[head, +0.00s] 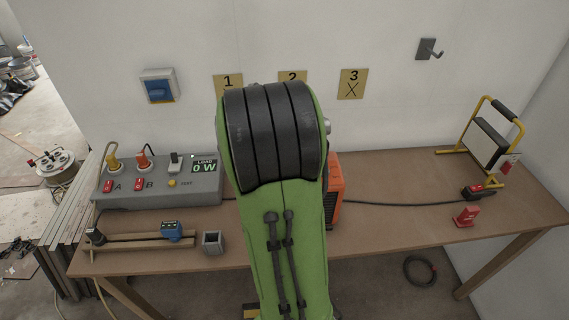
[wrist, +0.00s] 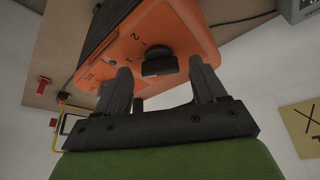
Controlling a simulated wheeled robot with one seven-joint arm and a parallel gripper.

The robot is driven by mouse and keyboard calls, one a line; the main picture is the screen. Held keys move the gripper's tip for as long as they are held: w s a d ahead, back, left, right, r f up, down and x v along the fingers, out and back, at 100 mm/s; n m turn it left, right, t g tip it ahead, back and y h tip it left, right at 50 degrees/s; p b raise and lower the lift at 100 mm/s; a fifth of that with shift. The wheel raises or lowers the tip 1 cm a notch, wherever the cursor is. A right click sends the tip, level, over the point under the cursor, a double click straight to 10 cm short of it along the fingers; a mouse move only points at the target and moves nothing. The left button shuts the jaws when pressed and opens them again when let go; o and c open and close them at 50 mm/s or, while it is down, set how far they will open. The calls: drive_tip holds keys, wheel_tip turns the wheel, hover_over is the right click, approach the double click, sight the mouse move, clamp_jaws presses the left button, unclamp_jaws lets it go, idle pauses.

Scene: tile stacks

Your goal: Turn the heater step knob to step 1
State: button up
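The orange heater (head: 334,192) stands on the workbench in the head view, mostly hidden behind my green arm. In the wrist view the heater (wrist: 190,25) fills the upper middle, with a black step knob (wrist: 158,66) on its face and the marks 1 and 2 beside it. My gripper (wrist: 160,72) is open, with one finger on each side of the knob in the picture. I see a gap between each finger and the knob; I cannot tell how far the fingertips are from the panel. The knob's exact setting is unclear. The head view hides my gripper.
A grey socket box (head: 190,187) reading 0 W stands at the bench's left. A wooden rail (head: 140,238) and small grey cup (head: 213,242) are in front. A yellow-framed lamp (head: 487,145) and red block (head: 466,216) are at the right. The right-middle bench is mostly clear.

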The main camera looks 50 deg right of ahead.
drive_tip(key=p+v, duration=0.3)
drive_tip(key=v, duration=1.2)
drive_tip(key=shift+r+p, duration=0.35)
drive_tip(key=shift+p, duration=0.05)
drive_tip(key=s+a+f+n+t+y, duration=0.1)
drive_tip(key=s+a+n+t+y, duration=0.1)
drive_tip(key=a+n, duration=0.6)
drive_tip(key=s+a+f+n+t+y, duration=0.1)
drive_tip(key=s+a+n, duration=0.4)
drive_tip(key=a, duration=1.2)
drive_tip(key=n+t+y, duration=0.1)
drive_tip(key=n, duration=0.2)
drive_tip(key=shift+s+f+t+y, duration=0.25)
drive_tip(key=shift+t+y, duration=0.05)
drive_tip(key=shift+t, duration=0.1)
